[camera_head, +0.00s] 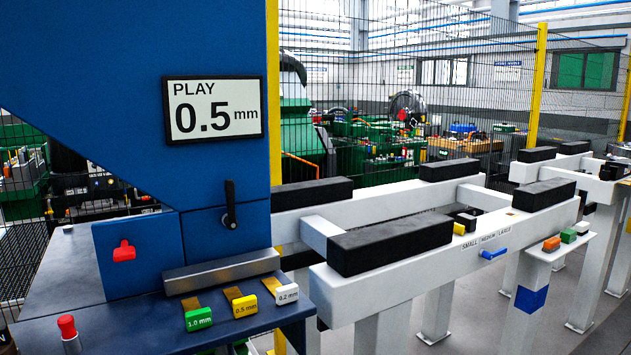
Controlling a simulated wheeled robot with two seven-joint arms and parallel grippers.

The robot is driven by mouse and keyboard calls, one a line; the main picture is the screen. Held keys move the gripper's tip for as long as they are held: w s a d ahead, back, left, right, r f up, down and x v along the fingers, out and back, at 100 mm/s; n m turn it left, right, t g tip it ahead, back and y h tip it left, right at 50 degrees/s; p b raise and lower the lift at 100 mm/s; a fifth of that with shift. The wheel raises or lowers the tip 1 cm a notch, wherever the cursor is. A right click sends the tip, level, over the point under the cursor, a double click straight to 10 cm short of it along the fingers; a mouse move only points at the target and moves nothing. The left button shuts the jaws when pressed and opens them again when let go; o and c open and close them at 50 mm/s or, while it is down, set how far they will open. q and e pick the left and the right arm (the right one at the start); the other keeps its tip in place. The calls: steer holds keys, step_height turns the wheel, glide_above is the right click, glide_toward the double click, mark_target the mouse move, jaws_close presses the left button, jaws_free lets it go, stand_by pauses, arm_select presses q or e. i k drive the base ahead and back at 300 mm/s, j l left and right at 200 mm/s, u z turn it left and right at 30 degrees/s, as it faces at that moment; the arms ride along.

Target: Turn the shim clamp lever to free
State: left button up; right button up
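A black lever (230,204) is mounted on the front of the blue machine (185,240), above the steel bar (222,272). Its handle stands roughly upright. I see no label saying which position is free. Three shims lie in a row below the bar: green 1.0 mm (199,319), yellow 0.5 mm (245,306) and white 0.2 mm (287,293). The display (214,109) reads PLAY 0.5 mm. Neither of my grippers shows in this view.
A red handle (124,251) is on the blue panel's left. A red-topped knob (68,327) stands at the bench's front left. White rails with black pads (390,244) extend right, bearing a small blue lever (493,253). A mesh fence stands behind.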

mark_target(230, 222)
steer(key=i+l+u, duration=0.1)
steer(key=l, duration=1.35)
steer(key=i+l+u, duration=0.15)
steer(key=l, duration=1.35)
steer(key=k, duration=0.05)
